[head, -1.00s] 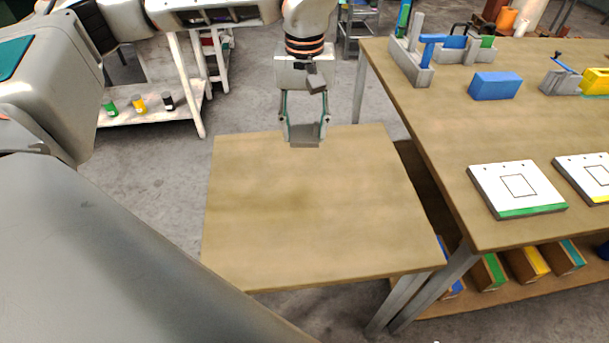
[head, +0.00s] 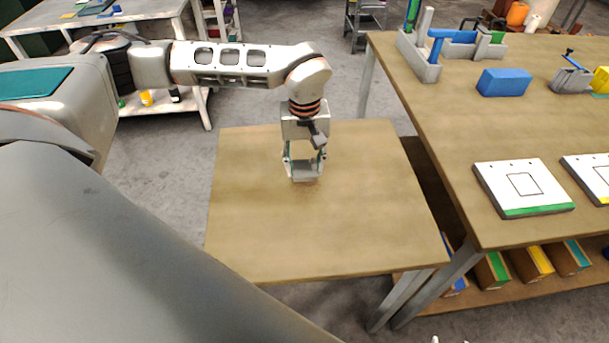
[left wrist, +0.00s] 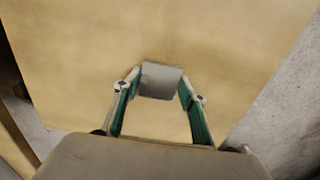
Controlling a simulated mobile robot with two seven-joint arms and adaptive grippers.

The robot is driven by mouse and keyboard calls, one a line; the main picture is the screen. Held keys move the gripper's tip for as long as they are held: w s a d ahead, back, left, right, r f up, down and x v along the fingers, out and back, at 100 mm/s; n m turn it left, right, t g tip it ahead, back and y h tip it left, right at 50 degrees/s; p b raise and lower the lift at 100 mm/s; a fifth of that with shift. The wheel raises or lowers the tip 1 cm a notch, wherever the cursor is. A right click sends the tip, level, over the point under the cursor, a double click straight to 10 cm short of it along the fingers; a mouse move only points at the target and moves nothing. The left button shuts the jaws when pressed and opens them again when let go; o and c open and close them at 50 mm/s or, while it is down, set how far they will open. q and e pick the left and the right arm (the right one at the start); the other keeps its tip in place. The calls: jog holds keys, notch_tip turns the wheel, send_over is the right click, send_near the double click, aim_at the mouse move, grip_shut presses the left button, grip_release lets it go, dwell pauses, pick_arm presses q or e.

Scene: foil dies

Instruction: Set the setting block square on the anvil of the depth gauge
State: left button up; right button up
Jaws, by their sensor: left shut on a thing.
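A grey block (head: 304,177), seemingly the setting block, is between the fingers of my left gripper (head: 304,163). The gripper is shut on it and points down over the small wooden table (head: 250,235). In the left wrist view, the block (left wrist: 160,80) spans the gap between the green-lined fingertips (left wrist: 158,86). I cannot tell whether it touches the tabletop. A grey fixture (head: 428,72) with an upright post and a blue arm stands on the larger table at right. It may be the depth gauge; its anvil is not clear.
The larger wooden table (head: 445,125) holds a blue block (head: 503,83), a smaller grey fixture with a blue lever (head: 571,80), and a white plate with a square outline and green edge (head: 522,189). Coloured boxes lie on its lower shelf. The small table is otherwise clear.

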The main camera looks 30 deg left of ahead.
aim_at(304, 170)
pick_arm(q)
notch_tip(304, 170, down, 4)
jog(key=shift+f, duration=0.1)
dwell(0.4)
jog(key=o, duration=1.4)
jog(key=shift+f, duration=0.1)
